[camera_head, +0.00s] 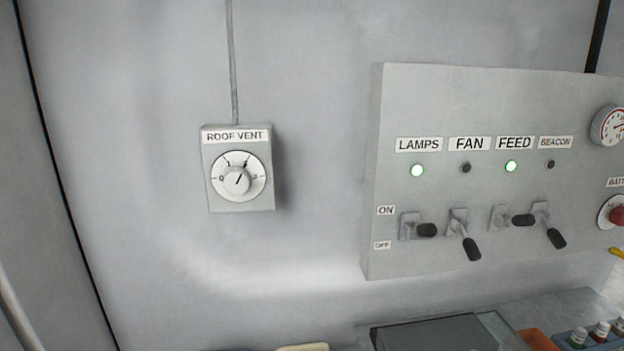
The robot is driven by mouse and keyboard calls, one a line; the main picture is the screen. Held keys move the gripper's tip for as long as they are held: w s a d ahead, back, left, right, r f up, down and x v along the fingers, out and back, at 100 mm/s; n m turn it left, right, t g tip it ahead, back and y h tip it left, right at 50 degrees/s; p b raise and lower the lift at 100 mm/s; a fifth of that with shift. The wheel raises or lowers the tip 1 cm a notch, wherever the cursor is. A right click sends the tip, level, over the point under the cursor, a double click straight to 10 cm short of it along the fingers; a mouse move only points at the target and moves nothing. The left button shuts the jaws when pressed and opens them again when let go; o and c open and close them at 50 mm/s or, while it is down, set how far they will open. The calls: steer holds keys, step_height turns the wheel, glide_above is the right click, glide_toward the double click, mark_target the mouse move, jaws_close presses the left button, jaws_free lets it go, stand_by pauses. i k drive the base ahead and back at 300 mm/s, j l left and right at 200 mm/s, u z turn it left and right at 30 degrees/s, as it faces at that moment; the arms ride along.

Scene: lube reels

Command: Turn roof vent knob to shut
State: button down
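The roof vent knob (237,181) sits in a round white dial (226,191) on a small grey box (208,198) on the wall, left of centre in the head view. A "ROOF VENT" label (235,136) is above it. The knob's dark pointer line slants to the upper right. Small marks ring the dial's upper half, but they are too small to read surely, so I cannot tell which one means shut. My gripper is not in view.
A grey switch panel (470,100) juts out at the right, with LAMPS, FAN, FEED and BEACON toggles. The LAMPS (417,171) and FEED (511,167) lights glow green. A thin conduit (233,60) rises from the vent box. The wall around the box is clear.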

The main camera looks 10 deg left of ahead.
mark_target(237, 181)
steer(key=j+u, duration=0.1)
steer(key=u, duration=0.65)
steer(key=j+u, duration=0.15)
steer(key=u, duration=0.2)
steer(key=k+j, duration=0.1)
steer(key=j, duration=0.7)
steer(key=k+j, duration=0.15)
steer(key=j, duration=0.25)
